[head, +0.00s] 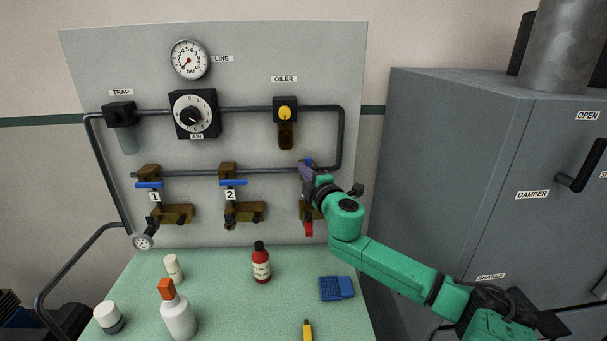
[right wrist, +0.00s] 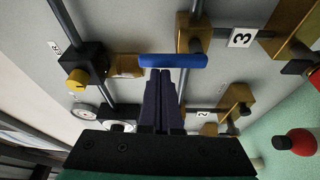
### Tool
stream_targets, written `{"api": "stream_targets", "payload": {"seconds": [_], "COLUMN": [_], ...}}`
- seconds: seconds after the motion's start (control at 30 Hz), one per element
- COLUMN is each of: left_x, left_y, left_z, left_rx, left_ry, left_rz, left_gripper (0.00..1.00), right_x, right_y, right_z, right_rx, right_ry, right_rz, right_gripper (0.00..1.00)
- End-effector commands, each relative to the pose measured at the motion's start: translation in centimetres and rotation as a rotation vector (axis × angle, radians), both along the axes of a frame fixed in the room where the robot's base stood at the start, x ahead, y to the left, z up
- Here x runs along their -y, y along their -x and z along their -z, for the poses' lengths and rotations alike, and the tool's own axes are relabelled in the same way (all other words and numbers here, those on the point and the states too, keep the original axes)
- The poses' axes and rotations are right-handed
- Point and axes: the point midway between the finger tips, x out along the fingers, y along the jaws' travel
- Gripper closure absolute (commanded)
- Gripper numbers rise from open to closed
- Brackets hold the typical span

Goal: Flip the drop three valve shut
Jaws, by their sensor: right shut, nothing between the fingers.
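The drop three valve has a brass body (right wrist: 190,32) beside the "3" label (right wrist: 241,38). Its blue handle (right wrist: 172,61) lies lengthwise along the drop, pointing up the panel. In the head view only a bit of this handle (head: 309,161) shows; my right arm covers most of the valve. My right gripper (right wrist: 160,76) is shut and empty, its fingertips right at the handle's edge; I cannot tell whether they touch. It also shows in the head view (head: 305,170). The handles of valve 1 (head: 149,184) and valve 2 (head: 233,182) lie crosswise. My left gripper is not in view.
The oiler (head: 286,112) hangs above drop three, and a red fitting (head: 309,229) sits below it. A red bottle (head: 261,264), a white bottle (head: 178,316) and a blue item (head: 336,288) stand on the green bench. A grey cabinet (head: 460,170) stands at right.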

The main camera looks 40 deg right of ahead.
Motion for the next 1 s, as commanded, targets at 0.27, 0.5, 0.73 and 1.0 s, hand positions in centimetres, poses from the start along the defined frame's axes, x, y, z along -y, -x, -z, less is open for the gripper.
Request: {"api": "stream_targets", "payload": {"seconds": [0.27, 0.5, 0.73, 1.0], "left_x": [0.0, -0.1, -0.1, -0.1], "left_y": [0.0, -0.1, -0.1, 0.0], "left_z": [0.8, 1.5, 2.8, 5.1], "left_rx": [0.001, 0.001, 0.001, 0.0], "left_ry": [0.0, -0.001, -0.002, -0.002], "left_rz": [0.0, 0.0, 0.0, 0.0], "left_gripper": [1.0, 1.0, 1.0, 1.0], "right_x": [0.1, 0.3, 0.6, 1.3], "right_y": [0.1, 0.2, 0.4, 1.0], "right_z": [0.1, 0.0, 0.2, 0.3], "right_rx": [0.045, 0.095, 0.146, 0.186], "right_ry": [-0.06, -0.126, -0.19, -0.242], "right_rz": [-0.001, 0.0, 0.0, -0.001], "right_gripper": [1.0, 1.0, 1.0, 1.0]}}
